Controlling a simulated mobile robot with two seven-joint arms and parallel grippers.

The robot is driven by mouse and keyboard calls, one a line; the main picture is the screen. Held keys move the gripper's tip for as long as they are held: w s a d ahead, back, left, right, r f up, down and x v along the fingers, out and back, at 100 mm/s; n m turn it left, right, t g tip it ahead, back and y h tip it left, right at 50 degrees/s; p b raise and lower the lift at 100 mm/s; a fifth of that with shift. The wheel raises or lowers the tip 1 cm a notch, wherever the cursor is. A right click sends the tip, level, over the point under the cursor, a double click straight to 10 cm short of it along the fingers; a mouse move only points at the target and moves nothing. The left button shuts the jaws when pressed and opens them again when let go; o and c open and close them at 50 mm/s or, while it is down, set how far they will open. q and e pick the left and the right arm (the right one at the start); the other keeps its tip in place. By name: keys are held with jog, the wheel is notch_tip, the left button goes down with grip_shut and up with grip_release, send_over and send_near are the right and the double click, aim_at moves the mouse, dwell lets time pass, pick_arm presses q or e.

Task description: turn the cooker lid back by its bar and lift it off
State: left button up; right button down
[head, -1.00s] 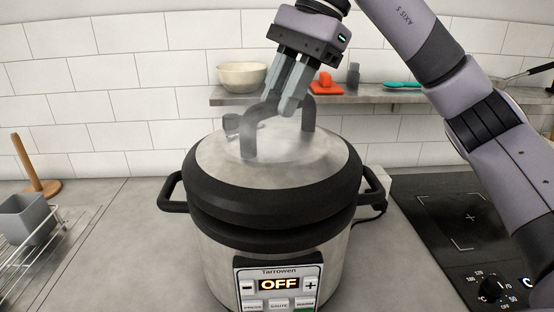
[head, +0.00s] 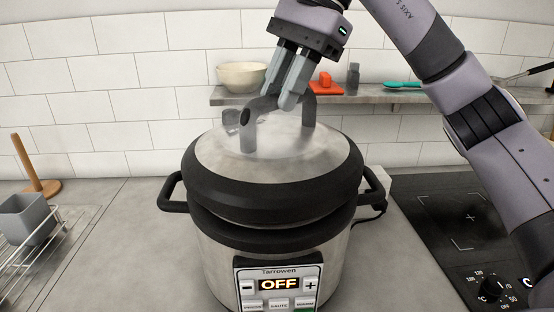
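The cooker (head: 215,255) is a steel pot with black side handles and a panel reading OFF. Its lid (head: 210,157) has a steel top and a thick black rim, and sits slightly raised and tilted over the pot's black collar, with a pale strip showing between them at the front right. The dark arched bar (head: 309,110) stands on the lid, running from front left to back right. My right gripper (head: 288,100) comes from above with its grey fingers closed about the bar's middle. Steam blurs the lid top and the bar's feet. My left gripper is out of view.
A wall shelf (head: 425,96) behind the cooker holds a cream bowl (head: 241,76), an orange item (head: 321,82) and a teal item. A hob (head: 470,220) lies at right. A wire rack (head: 45,250) with a grey cup (head: 25,218) stands at left. Counter beside the cooker is clear.

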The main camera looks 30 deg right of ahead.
jog(key=shift+r, duration=0.45)
jog(key=shift+r, duration=1.45)
jog(key=shift+s, duration=0.1)
